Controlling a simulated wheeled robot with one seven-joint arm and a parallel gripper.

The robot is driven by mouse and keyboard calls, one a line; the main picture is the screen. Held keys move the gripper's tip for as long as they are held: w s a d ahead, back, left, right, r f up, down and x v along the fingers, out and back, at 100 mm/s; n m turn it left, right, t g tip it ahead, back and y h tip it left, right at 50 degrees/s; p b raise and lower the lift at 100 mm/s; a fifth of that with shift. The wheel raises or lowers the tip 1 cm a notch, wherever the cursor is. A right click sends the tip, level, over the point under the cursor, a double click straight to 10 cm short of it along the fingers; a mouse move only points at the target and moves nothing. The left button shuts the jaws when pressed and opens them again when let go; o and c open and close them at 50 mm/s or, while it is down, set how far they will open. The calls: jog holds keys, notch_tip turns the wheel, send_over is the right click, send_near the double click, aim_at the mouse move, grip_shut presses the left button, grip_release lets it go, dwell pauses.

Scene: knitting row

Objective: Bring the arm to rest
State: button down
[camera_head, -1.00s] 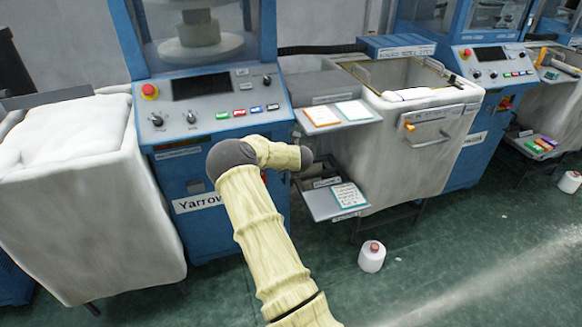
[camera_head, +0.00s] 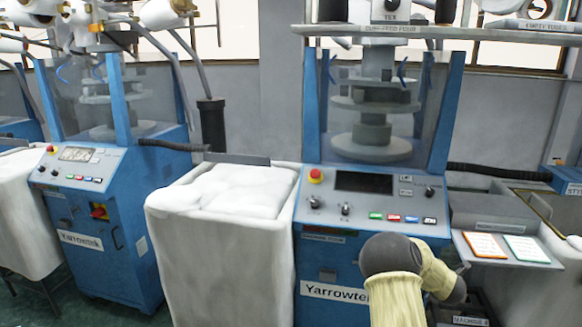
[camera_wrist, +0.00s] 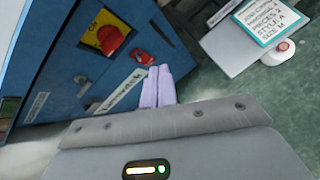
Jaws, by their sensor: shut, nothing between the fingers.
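My arm (camera_head: 396,285), in a pale yellow sleeve with a dark grey joint, rises from the lower edge of the head view, in front of the blue Yarrowtek machine (camera_head: 325,270). The arm is bent, and its gripper is hidden in that view. In the wrist view my gripper (camera_wrist: 158,80) shows as two pale lilac fingers pressed together with nothing between them. They point toward the lower front of a blue cabinet (camera_wrist: 60,60) with a red knob (camera_wrist: 109,40) on a yellow plate. I cannot tell the gap to it.
A white fabric-filled bin (camera_head: 220,250) stands left of the machine. A shelf with two cards (camera_head: 505,247) juts out on the right. In the wrist view, a teal-edged card (camera_wrist: 272,20) lies on a tray, with a white cone (camera_wrist: 284,50) beside it. Green floor shows between.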

jog(key=s+a+r+m+g+y, duration=0.1)
jog(key=s+a+r+m+g, duration=0.15)
jog(key=s+a+m, duration=0.7)
jog(key=s+a+r+m+g+y, duration=0.2)
jog(key=s+a+r+m, duration=0.1)
jog(key=s+a+m, duration=0.65)
jog(key=s+a+r+m+g+y, duration=0.1)
jog(key=s+a+r+m+g, duration=0.15)
jog(key=s+a+m, duration=0.7)
notch_tip(320, 180, up, 16)
jog(key=s+a+n+p, duration=0.2)
jog(key=p, duration=1.3)
jog(key=shift+a+f+t, duration=0.2)
jog(key=shift+f+t, duration=0.05)
jog(key=shift+t, duration=0.15)
